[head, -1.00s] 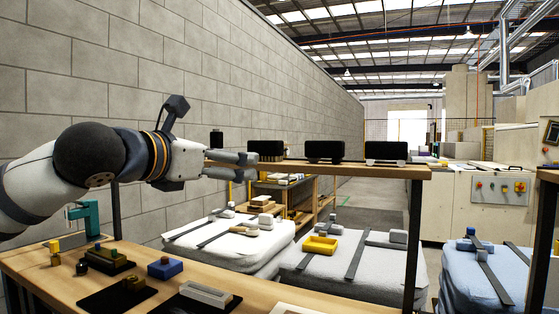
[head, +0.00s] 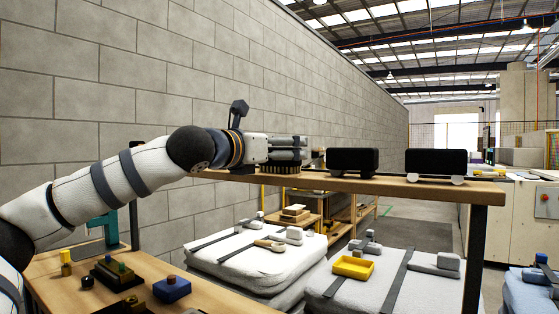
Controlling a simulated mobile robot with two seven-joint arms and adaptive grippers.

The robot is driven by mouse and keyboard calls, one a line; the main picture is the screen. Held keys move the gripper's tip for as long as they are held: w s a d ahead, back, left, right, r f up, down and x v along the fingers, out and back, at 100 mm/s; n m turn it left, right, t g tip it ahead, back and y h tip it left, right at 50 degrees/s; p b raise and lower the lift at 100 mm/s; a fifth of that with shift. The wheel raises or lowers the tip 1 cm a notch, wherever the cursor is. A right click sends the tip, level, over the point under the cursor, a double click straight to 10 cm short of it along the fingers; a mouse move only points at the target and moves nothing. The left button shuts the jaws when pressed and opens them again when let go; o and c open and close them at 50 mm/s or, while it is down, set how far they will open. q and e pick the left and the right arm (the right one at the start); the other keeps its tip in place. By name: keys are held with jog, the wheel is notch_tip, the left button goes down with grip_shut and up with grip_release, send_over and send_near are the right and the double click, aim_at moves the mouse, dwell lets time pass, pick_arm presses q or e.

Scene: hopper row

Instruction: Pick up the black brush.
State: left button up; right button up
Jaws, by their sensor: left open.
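The black brush (head: 280,169) is on the raised wooden shelf. Its brown bristles show at the bottom, and most of its black body is hidden by my gripper. My left gripper (head: 305,148) reaches in from the left over the shelf. Its fingers are open and pointing right, one above the other in the picture, at the height of the brush's body. I cannot tell whether they touch the brush or stand around it. My right gripper is not in view.
Two black blocks with pale feet, a nearer one (head: 436,163) and another (head: 352,161), stand right of the brush on the shelf (head: 400,186). Below are the workbench (head: 215,298) with a blue block (head: 172,289), and white sacks holding a yellow tray (head: 353,267).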

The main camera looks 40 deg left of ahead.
pick_arm(q)
jog(key=shift+w, duration=0.65)
jog(key=c, duration=1.3)
notch_tip(320, 180, up, 10)
jog(key=shift+r, duration=0.1)
jog(key=o, duration=0.7)
jog(key=shift+c, duration=0.2)
jog(key=c, duration=0.7)
